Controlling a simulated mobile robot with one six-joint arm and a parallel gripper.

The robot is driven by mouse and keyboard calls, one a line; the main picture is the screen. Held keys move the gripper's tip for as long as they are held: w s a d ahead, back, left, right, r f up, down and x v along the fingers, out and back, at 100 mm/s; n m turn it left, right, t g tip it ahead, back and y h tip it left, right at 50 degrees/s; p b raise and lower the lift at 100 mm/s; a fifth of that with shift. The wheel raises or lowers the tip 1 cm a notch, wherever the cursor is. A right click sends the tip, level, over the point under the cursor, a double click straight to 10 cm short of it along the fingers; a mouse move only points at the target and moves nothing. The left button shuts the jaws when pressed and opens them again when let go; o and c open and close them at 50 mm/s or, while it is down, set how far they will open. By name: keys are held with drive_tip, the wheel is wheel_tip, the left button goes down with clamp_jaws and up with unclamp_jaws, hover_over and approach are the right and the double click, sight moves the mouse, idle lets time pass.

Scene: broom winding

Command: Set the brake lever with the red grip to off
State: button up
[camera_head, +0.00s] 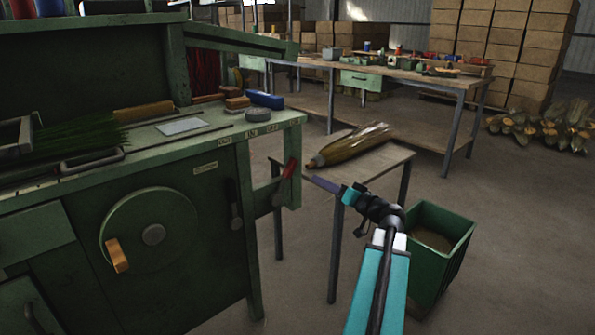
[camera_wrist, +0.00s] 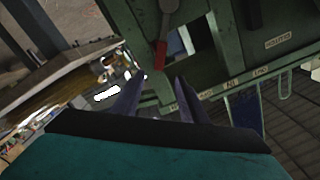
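The brake lever's red grip (camera_head: 290,168) shows at the right end of the green machine (camera_head: 190,185) in the head view. It tilts up and to the right from its pivot. In the wrist view, which looks upside down, the red grip (camera_wrist: 160,55) hangs from a grey lever arm. My gripper (camera_head: 318,182) is to the right of the grip in the head view, pointing towards it. In the wrist view my gripper's fingers (camera_wrist: 155,86) are spread with nothing between them. The red grip lies just beyond the fingertips, apart from them.
A dark lever (camera_head: 235,205) hangs on the machine's front, left of the brake lever. A small table (camera_head: 382,160) with a bundle of bristles (camera_head: 355,144) stands behind my gripper. A green bin (camera_head: 455,228) is on the floor at right. Small labels line the machine's top edge.

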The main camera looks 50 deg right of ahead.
sight(293, 167)
drive_tip(key=w+b, duration=0.1)
drive_tip(key=w, duration=0.3)
drive_tip(key=w+b, duration=0.1)
drive_tip(key=w, duration=0.4)
drive_tip(key=w+d, duration=0.1)
drive_tip(key=w, duration=0.3)
drive_tip(key=shift+w+b, duration=0.25)
drive_tip(key=shift+b, duration=0.15)
clamp_jaws()
